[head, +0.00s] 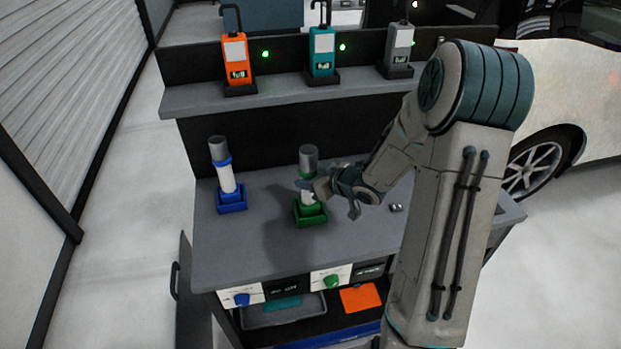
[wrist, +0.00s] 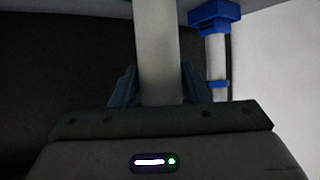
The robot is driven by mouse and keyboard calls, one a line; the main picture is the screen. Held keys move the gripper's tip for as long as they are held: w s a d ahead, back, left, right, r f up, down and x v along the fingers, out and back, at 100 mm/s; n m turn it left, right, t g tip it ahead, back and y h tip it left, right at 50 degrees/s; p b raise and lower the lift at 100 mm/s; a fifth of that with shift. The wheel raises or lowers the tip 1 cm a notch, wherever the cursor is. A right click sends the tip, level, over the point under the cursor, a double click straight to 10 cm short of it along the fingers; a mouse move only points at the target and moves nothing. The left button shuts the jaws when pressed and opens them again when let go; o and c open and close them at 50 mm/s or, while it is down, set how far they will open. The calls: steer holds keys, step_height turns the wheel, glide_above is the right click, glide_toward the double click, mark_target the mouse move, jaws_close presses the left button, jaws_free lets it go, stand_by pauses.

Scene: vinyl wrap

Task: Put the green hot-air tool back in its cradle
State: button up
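The green hot-air tool (head: 308,158) stands upright over its green cradle (head: 311,217) on the grey bench, a pale tube with a dark grey top. Its lower end meets the cradle; I cannot tell if it is fully seated. My gripper (head: 309,189) reaches in from the right, level with the tool's middle, and hides part of it. In the wrist view, which looks inverted, the pale tube (wrist: 158,50) stands between my two fingers (wrist: 158,88), which appear to press on both sides.
A blue tool (head: 227,178) stands in a blue cradle (head: 231,203) to the left. Orange, teal and grey devices stand on the raised shelf (head: 275,93). A small metal piece (head: 396,208) lies right of the green cradle. The front of the bench (head: 250,258) is clear.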

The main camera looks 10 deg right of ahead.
steer(key=shift+o, duration=1.2)
steer(key=shift+r, duration=0.1)
